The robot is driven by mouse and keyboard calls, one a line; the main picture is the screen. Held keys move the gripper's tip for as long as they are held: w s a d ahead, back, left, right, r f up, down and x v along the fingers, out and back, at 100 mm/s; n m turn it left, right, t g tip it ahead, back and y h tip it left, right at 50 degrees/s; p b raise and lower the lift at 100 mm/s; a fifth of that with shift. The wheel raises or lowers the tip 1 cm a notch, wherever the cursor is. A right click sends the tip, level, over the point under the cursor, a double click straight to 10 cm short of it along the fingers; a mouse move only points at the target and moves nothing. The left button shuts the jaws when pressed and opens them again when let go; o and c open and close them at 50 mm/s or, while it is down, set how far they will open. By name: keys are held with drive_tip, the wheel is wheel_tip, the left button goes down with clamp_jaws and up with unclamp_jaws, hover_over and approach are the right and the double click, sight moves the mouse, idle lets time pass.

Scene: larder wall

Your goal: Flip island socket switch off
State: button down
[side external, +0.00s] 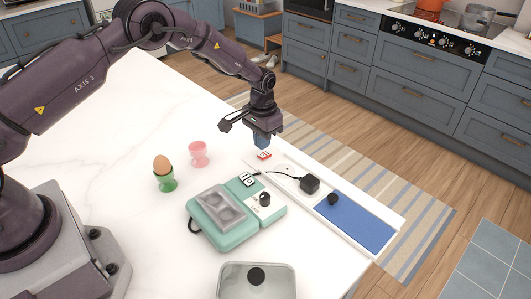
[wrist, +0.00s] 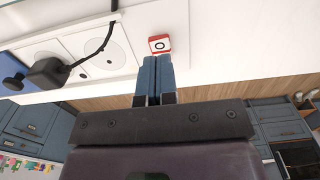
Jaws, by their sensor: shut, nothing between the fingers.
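A small red switch with a white face and a black ring mark (wrist: 159,44) sits on the white worktop, by the end of the socket strip. In the side external view the red switch (side external: 264,155) shows just below my gripper (side external: 262,144). My gripper's blue fingers are together with nothing between them; in the wrist view the fingertips (wrist: 157,60) end right beside the switch's near edge. I cannot tell whether they touch it. The white socket strip (wrist: 84,36) has round socket faces, and a black plug (wrist: 46,71) with a cable is in it.
A teal appliance with a knob (side external: 220,217), an egg in a green cup (side external: 164,175), a pink cup (side external: 199,154) and a lidded glass dish (side external: 257,281) stand on the worktop. A blue panel (side external: 354,224) lies in the strip's raised frame. The worktop's far-left area is clear.

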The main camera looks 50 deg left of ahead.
sight(263, 155)
drive_tip(key=shift+f, duration=1.5)
idle(0.5)
drive_tip(key=shift+r, duration=3.5)
